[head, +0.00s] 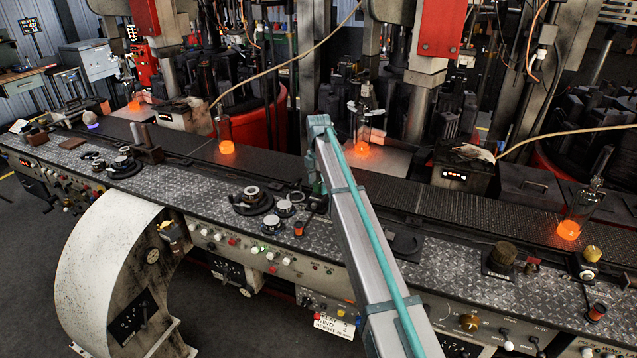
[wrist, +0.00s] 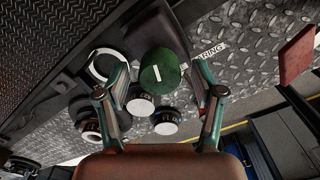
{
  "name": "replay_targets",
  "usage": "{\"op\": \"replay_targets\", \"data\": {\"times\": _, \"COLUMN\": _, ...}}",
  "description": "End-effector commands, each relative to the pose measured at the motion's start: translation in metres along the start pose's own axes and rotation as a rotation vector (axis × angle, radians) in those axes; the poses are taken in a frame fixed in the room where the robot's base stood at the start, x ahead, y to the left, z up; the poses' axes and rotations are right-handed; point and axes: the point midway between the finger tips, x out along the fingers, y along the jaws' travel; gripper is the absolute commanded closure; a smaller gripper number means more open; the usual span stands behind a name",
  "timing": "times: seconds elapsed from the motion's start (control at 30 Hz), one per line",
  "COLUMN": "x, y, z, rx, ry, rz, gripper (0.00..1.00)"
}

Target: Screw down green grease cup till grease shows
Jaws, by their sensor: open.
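The green grease cup (wrist: 161,84) shows in the wrist view as a round, ridged green cap with a short white mark on top. My gripper (wrist: 158,76) is open, with one finger on each side of the cup. Gaps show between the cup and both fingers, and whether either touches it lower down cannot be told. No grease can be made out around the cup, and its base is hidden. In the head view my arm reaches to the plated deck, and the gripper and the cup cannot be made out clearly there.
Two white-topped knobs (wrist: 166,122) stand close beside the cup, with a pale ring (wrist: 103,65) to the left. A red paddle (wrist: 297,55) is at the right. Glowing orange bottles (head: 227,147) stand along the dark conveyor (head: 270,170) behind the deck.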

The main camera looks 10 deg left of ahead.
Motion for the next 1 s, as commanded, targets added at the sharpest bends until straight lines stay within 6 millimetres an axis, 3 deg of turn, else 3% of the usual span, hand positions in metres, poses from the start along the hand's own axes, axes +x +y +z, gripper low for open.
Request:
{"op": "replay_targets", "data": {"times": 0.23, "x": 0.0005, "y": 0.0000, "z": 0.0000, "rx": 0.000, "ry": 0.000, "rz": 0.000, "gripper": 0.34}}
{"op": "replay_targets", "data": {"times": 0.6, "x": 0.0002, "y": -0.0001, "z": 0.0000, "rx": 0.000, "ry": 0.000, "rz": -0.001, "gripper": 0.92}}
{"op": "replay_targets", "data": {"times": 1.0, "x": 0.0008, "y": 0.0001, "z": 0.0001, "rx": 0.076, "ry": 0.000, "rz": -0.001, "gripper": 0.92}}
